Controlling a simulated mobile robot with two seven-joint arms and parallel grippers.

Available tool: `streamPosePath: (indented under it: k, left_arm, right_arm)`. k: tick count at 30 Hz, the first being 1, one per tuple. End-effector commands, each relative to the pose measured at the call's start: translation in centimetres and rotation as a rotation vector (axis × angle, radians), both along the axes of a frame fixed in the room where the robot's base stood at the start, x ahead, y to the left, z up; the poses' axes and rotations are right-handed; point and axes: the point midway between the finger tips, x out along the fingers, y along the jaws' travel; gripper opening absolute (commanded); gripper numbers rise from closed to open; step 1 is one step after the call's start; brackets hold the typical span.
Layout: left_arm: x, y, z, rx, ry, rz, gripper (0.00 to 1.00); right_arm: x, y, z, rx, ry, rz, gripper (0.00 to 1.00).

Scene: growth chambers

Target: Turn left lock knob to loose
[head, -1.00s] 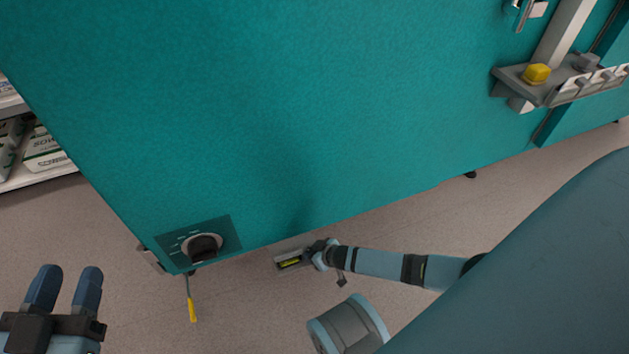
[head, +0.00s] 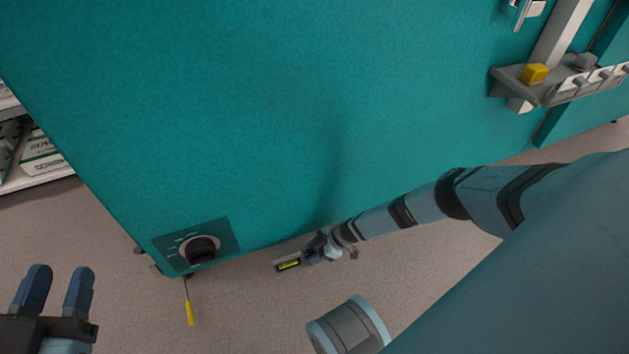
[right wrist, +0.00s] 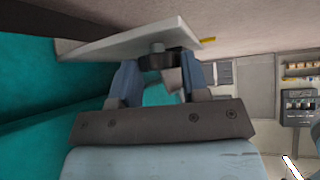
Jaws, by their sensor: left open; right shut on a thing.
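In the right wrist view, my right gripper (right wrist: 159,72) is shut on a dark round knob (right wrist: 160,62) beside a pale grey plate (right wrist: 135,42). In the head view, my right gripper (head: 322,247) is at the lower edge of the teal cabinet (head: 220,120), against a small grey bracket with a yellow-green strip (head: 288,264). The knob in its grip is hidden there. A black dial (head: 201,249) sits on a dark panel at the cabinet's lower left corner. My left gripper (head: 58,280) is open and empty at the lower left, apart from the cabinet. No lock marking is readable.
A yellow-handled thing (head: 189,312) hangs by the cabinet's lower left corner. A shelf with boxes (head: 40,155) stands at the left. A grey ledge (head: 516,83) with a yellow block (head: 535,73) juts from the cabinet at the upper right. The floor at bottom centre-left is clear.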

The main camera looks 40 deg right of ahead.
Motion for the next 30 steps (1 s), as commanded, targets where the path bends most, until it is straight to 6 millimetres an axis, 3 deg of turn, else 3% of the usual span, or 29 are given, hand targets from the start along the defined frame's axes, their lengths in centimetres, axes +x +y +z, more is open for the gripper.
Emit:
streamPosePath:
  k: [12, 30]
  left_arm:
    - [-0.15, 0.04, -0.31, 0.009, 0.005, -0.002, 0.43]
    - [-0.01, -0.11, -0.28, -0.004, 0.010, 0.002, 0.43]
  right_arm:
    - [0.40, -0.19, 0.02, -0.003, -0.002, 0.217, 0.19]
    - [0.41, -0.15, 0.01, -0.002, -0.003, 0.258, 0.19]
